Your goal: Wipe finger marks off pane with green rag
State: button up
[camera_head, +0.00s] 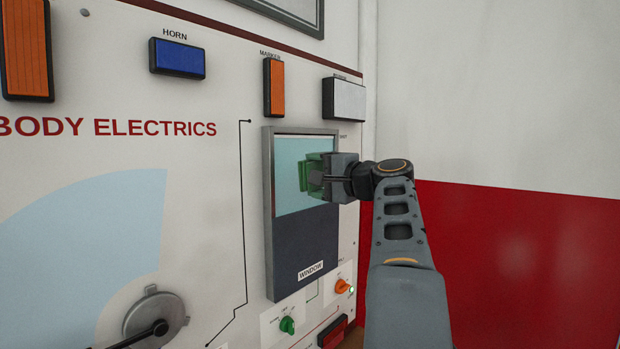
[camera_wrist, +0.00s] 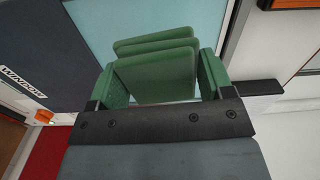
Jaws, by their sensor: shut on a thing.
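The pane (camera_head: 290,160) is a pale blue glass in a grey frame above a dark panel labelled WINDOW. It also shows in the wrist view (camera_wrist: 190,18). The green rag (camera_head: 307,172) is at the right part of the pane. My gripper (camera_head: 322,178) is shut on the rag, which shows as a flat green pad between the fingers in the wrist view (camera_wrist: 155,78). A second green edge behind it looks like its reflection in the glass. I cannot tell whether rag and pane touch. No finger marks can be made out.
Below the pane are a green knob (camera_head: 287,325) and an orange knob (camera_head: 343,286) with a lit green lamp. Above are an orange marker lamp (camera_head: 274,88) and a white lamp (camera_head: 345,100). A round wiper hub (camera_head: 153,318) sits lower left. Right of the board is a red and white wall.

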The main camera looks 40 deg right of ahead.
jog(key=shift+s, duration=0.15)
jog(key=shift+s+d+b, duration=0.15)
jog(key=shift+s+b, duration=0.05)
jog(key=shift+s, duration=0.5)
jog(key=shift+s+d+b, duration=0.1)
jog(key=shift+s+b, duration=0.1)
jog(key=shift+s, duration=0.5)
